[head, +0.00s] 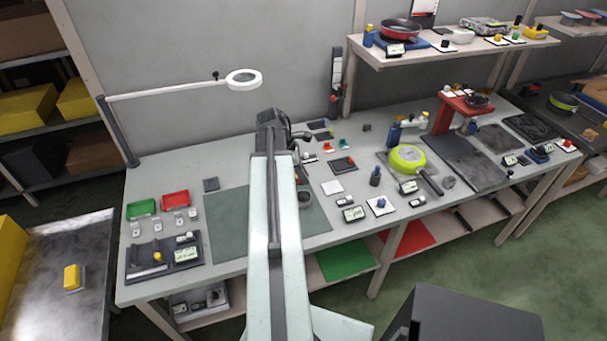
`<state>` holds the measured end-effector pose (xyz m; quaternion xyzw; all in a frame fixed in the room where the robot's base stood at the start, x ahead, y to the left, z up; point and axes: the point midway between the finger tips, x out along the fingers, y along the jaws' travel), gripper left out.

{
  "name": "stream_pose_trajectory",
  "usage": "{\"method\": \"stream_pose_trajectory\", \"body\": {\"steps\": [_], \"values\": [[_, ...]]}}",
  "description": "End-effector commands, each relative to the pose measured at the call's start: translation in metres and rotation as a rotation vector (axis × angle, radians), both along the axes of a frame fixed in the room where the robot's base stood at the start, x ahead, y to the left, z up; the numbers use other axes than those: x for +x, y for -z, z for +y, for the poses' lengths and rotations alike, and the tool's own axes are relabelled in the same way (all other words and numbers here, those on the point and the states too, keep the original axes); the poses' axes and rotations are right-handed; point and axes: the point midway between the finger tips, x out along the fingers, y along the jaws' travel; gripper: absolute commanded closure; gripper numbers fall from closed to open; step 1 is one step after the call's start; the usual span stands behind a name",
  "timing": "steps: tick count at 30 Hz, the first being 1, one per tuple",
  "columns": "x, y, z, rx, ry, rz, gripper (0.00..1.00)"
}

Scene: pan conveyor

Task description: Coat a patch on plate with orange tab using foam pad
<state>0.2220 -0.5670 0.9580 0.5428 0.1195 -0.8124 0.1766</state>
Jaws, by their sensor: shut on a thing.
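My arm reaches over the middle of the bench, and my gripper (294,136) is at its far end, near the back wall. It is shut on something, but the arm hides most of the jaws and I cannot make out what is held. To its right lie small dark plates. One dark plate (338,164) has a red-orange tab (351,161). Another dark plate (318,125) lies farther back, with a reddish item (326,136) near it. I cannot pick out the foam pad; the tabs are too small to tell their colours surely.
The bench (225,172) holds a green mat (226,225), green and red trays (142,209) at left, and a lime pan (408,157) at right. A magnifier lamp (243,80) stands left of my gripper. A raised shelf (440,53) is at back right.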

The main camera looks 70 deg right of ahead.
Motion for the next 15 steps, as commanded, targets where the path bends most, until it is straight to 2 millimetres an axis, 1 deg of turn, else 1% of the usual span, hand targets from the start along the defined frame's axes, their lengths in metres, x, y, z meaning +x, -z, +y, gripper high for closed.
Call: {"method": "stream_pose_trajectory", "body": {"steps": [5, 15], "values": [[0.000, 0.011, 0.000, 0.000, 0.000, 0.000, 1.00], [-0.001, 0.053, 0.000, 0.000, 0.001, 0.000, 1.00]]}}
